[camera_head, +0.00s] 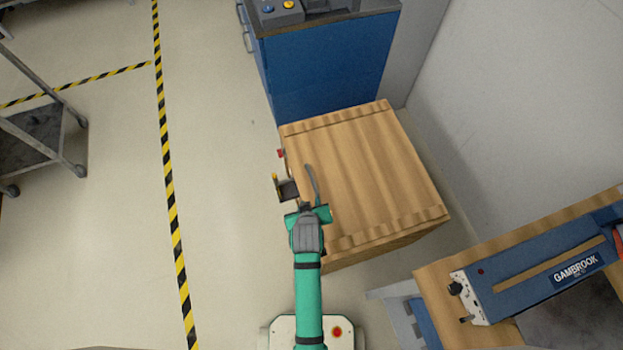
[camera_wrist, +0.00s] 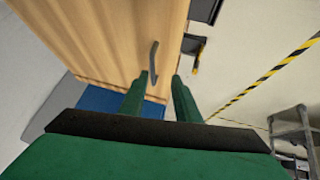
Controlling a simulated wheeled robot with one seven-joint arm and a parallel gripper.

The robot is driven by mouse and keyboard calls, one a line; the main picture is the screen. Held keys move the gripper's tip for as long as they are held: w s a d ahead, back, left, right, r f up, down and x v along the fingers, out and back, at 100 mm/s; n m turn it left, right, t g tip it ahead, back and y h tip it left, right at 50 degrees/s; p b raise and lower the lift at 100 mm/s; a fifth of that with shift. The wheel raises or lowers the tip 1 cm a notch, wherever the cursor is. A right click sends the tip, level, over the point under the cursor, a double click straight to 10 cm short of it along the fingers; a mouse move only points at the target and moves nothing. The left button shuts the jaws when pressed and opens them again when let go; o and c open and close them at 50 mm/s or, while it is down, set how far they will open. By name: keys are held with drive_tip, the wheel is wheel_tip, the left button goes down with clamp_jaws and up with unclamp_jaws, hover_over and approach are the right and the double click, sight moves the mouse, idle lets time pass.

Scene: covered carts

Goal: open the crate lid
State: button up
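The wooden crate (camera_head: 365,175) stands in the middle of the head view, and its planked lid lies flat and closed on top. It also fills the upper left of the wrist view (camera_wrist: 100,40). A grey curved handle (camera_head: 312,181) is near the lid's left edge; in the wrist view, this handle (camera_wrist: 154,60) shows just by the left fingertip. My gripper (camera_wrist: 160,76) is open, with its two green fingers apart and pointing at the crate's edge. In the head view my gripper (camera_head: 308,207) is at the crate's left side, partly hidden by my wrist. Whether it touches the handle cannot be told.
A dark bracket (camera_head: 288,190) with a yellow part sticks out from the crate's left side. A blue cabinet (camera_head: 325,70) stands behind the crate, a bench with a blue machine (camera_head: 540,275) at the lower right. Floor to the left is clear up to a grey cart (camera_head: 40,135).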

drive_tip(key=g, duration=0.2)
approach(312, 180)
drive_tip(key=v, duration=0.3)
drive_tip(key=shift+n+g, duration=0.3)
drive_tip(key=shift+n, duration=0.1)
drive_tip(key=x, duration=1)
drive_tip(key=shift+w+f, duration=0.1)
drive_tip(key=shift+w, duration=0.45)
drive_tip(key=shift+a, duration=0.15)
clamp_jaws()
